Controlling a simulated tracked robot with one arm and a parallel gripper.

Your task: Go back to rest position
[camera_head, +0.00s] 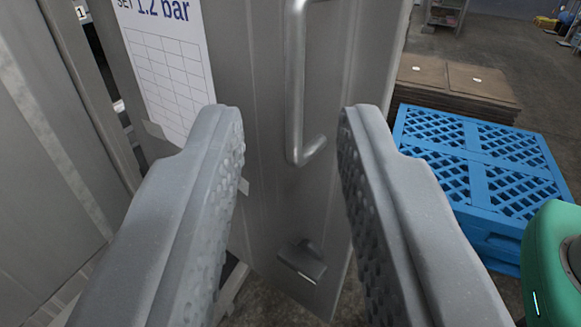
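My gripper (291,112) is open and fills the lower middle of the view. Its two grey fingers, with dimpled inner pads, stand wide apart with nothing between them. Beyond the gap is a grey metal door or panel (262,200) with a vertical bar handle (297,85). The handle shows between the fingertips, closer to the right one. I cannot tell how far the fingertips are from it. A small metal latch (302,262) sits lower on the panel.
A sheet reading "SET 1.2 bar" (170,60) hangs on the panel's left. At right are a blue plastic pallet (480,165), stacked brown boards (455,85) and a green rounded object (548,265). A shelf (444,15) stands far back. Open floor (520,60) lies behind the boards.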

